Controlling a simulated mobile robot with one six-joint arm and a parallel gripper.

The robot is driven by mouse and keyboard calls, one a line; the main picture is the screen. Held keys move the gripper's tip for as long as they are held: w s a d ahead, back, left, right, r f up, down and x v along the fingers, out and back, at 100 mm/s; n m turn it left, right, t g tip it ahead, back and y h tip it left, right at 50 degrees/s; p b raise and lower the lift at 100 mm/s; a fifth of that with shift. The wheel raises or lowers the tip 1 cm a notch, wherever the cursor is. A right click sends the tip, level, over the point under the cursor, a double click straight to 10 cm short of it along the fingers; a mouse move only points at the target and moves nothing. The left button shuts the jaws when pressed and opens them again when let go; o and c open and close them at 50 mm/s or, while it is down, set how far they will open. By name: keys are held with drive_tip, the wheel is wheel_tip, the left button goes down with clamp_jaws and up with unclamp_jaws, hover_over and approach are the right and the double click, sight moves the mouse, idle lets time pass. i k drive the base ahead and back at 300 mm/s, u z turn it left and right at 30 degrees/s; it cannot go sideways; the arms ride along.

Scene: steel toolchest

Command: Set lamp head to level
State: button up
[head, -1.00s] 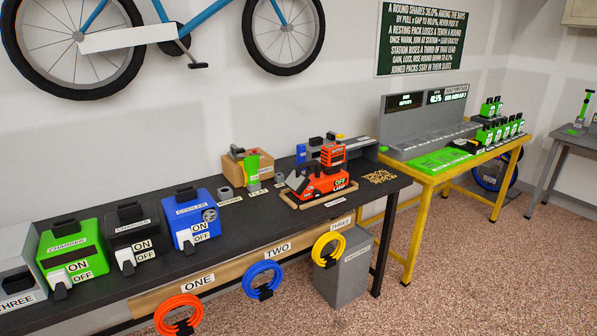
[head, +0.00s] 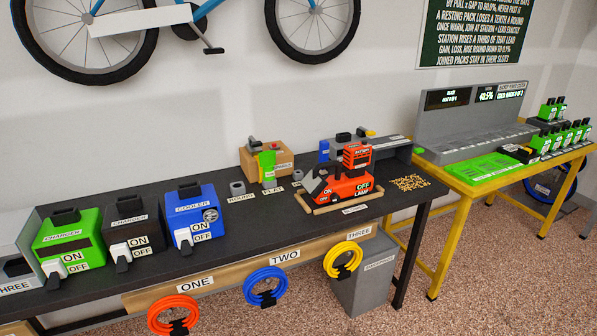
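The orange lamp (head: 345,188) sits in a wooden tray (head: 309,209) on the dark workbench. Its front carries OFF and LAMP labels, and an ON label shows on its left part. A grey angled piece (head: 312,182) at its left end looks tilted; I cannot tell for sure whether it is the lamp head. Its exact angle is too small to read. My gripper is not in view.
Chargers and a blue cooler (head: 190,219) stand on the bench's left part. A wooden box (head: 279,157) is behind the lamp. Coiled hoses hang on the bench front. A grey bin (head: 368,281) stands below, and a yellow table (head: 464,190) is to the right.

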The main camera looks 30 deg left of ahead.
sight(315, 188)
drive_tip(key=u, duration=0.8)
drive_tip(key=i, duration=0.9)
drive_tip(key=u, duration=0.5)
